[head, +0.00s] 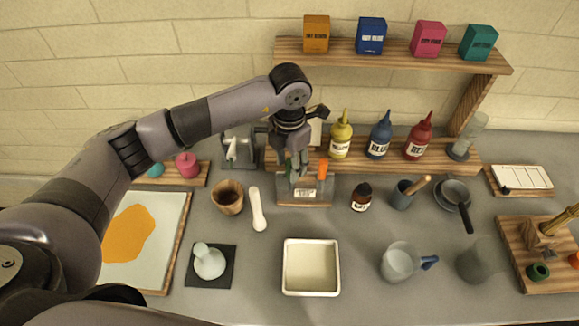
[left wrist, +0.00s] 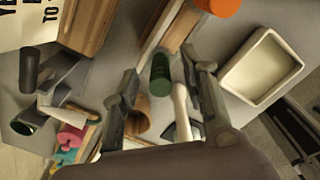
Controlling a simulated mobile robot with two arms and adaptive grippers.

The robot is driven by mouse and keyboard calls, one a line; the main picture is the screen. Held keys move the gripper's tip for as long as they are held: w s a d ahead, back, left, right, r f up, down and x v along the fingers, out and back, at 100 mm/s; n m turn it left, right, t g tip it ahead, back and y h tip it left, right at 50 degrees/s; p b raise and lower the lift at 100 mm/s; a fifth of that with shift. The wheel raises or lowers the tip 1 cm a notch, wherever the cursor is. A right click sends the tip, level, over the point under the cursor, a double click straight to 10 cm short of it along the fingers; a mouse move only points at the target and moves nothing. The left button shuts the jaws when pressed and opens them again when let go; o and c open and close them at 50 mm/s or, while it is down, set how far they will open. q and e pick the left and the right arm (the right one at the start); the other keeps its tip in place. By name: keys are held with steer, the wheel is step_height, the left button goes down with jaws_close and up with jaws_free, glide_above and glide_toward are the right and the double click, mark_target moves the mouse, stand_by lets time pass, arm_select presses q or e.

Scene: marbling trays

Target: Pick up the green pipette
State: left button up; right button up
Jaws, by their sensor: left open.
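The green pipette shows in the left wrist view as a dark green ribbed bulb (left wrist: 160,75) between my fingers. It stands in a wooden rack (head: 303,201) with an orange pipette (head: 323,168) to its right in the head view. My left gripper (head: 293,160) is above the rack, pointing down, and hides most of the green pipette there. In the left wrist view my left gripper (left wrist: 160,67) is open, one finger on each side of the bulb, with gaps visible. The pipette's lower part is hidden. My right gripper is not in view.
A wooden cup (head: 228,197) and a white pestle-like tool (head: 257,210) are left of the rack. A cream tray (head: 311,267) lies in front. Squeeze bottles (head: 379,136) stand behind on a wooden shelf.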

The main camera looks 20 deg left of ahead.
arm_select(q)
steer(key=shift+c, duration=0.6)
steer(key=shift+c, duration=0.6)
steer(key=c, duration=0.5)
